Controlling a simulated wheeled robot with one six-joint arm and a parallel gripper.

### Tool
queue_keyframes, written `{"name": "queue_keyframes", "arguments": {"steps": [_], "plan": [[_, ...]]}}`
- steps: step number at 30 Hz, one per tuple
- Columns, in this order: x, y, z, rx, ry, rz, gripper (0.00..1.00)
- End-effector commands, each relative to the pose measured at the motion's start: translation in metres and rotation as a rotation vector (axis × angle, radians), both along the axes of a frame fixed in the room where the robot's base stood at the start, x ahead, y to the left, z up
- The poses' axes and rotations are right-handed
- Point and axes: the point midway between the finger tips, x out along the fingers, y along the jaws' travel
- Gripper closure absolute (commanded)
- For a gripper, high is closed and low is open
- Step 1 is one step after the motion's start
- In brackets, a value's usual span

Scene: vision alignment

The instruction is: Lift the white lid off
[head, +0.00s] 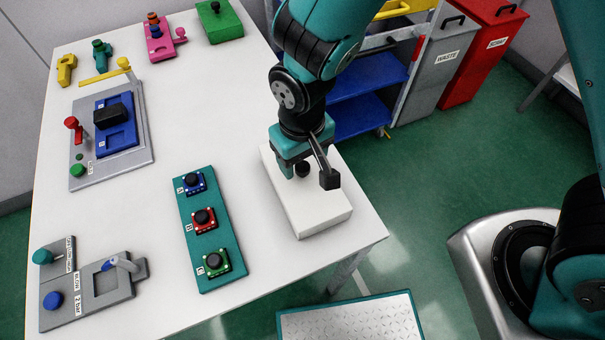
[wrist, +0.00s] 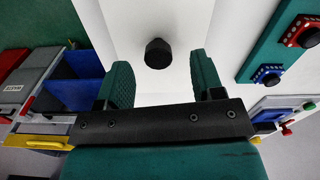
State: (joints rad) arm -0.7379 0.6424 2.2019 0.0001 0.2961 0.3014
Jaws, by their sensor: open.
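The white lid (head: 318,208) is a flat, box-like white block at the right edge of the white table. A round black knob (head: 303,168) stands on its top. In the wrist view the knob (wrist: 158,53) shows on the white surface of the lid (wrist: 125,25). My gripper (head: 294,162) is over the lid, close to the knob. In the wrist view my open gripper (wrist: 162,72) has one finger to each side of the knob's line, and the knob lies just ahead of the fingertips, apart from both. The fingers hold nothing. What is under the lid is hidden.
A teal board (head: 206,228) with several black-knobbed blocks lies left of the lid. A grey fixture (head: 90,285) is at the front left, and a blue-topped one (head: 117,130) behind it. A blue cart (head: 365,80) and grey waste bin (head: 445,62) stand beyond the table's right edge.

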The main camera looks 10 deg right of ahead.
Motion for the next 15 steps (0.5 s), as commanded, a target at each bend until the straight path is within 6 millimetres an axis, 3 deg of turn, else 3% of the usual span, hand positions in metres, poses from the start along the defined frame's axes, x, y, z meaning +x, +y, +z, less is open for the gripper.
{"name": "queue_keyframes", "arguments": {"steps": [7, 15], "plan": [[0.003, -0.001, -0.034, -0.003, 0.003, -0.001, 0.39], [0.004, -0.001, -0.039, 0.0, 0.001, 0.0, 0.39]]}}
